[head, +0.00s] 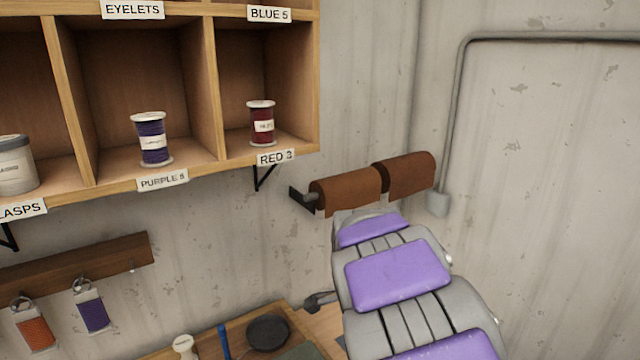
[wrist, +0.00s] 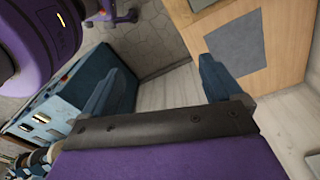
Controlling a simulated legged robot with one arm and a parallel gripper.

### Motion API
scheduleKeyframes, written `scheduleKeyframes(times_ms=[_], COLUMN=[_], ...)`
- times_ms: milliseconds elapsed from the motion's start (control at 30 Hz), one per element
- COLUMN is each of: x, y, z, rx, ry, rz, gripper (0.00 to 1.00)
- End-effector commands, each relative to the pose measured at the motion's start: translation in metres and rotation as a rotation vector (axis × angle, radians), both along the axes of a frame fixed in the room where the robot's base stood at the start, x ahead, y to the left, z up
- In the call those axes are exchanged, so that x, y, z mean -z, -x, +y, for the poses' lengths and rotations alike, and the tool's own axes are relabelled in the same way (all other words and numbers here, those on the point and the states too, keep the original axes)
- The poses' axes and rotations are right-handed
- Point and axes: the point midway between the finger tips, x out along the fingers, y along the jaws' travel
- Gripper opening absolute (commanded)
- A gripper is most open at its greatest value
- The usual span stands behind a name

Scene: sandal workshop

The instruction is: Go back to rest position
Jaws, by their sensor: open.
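My gripper (wrist: 160,78) shows in the wrist view, with two blue fingers spread wide apart. It is open, and nothing is held between the fingers. In the head view, my grey and purple arm (head: 398,275) rises at the lower right, in front of the wall. I cannot make out the gripper fingers in the head view.
A wooden shelf (head: 205,85) holds a purple spool (head: 152,140), a red spool (head: 261,124) and a pale jar (head: 15,165). Brown rolls (head: 345,191) hang behind my arm. Below is a wooden worktop (head: 285,315). The wrist view shows a blue cabinet (wrist: 70,98) and a wooden panel (wrist: 280,35).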

Motion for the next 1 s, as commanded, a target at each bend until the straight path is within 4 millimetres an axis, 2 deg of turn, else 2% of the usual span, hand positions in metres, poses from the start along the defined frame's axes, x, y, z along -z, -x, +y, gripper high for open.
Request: scheduleKeyframes(times_ms=[33, 100, 300, 467, 700, 900, 1000], x=[-0.002, -0.008, -0.011, -0.005, 0.016, 0.032, 0.035], y=[0.017, 0.04, 0.112, 0.171, 0.256, 0.299, 0.308], z=[-0.01, -0.021, -0.046, -0.057, -0.063, -0.063, -0.063], rx=[-0.049, -0.139, -0.412, -0.654, -1.04, -1.263, -1.313], ry=[0.0, -0.004, -0.032, -0.067, -0.129, -0.164, -0.169], rz=[0.01, 0.021, 0.067, 0.098, 0.136, 0.155, 0.159], gripper=[0.93, 0.93, 0.93, 0.93, 0.93, 0.93, 0.93])
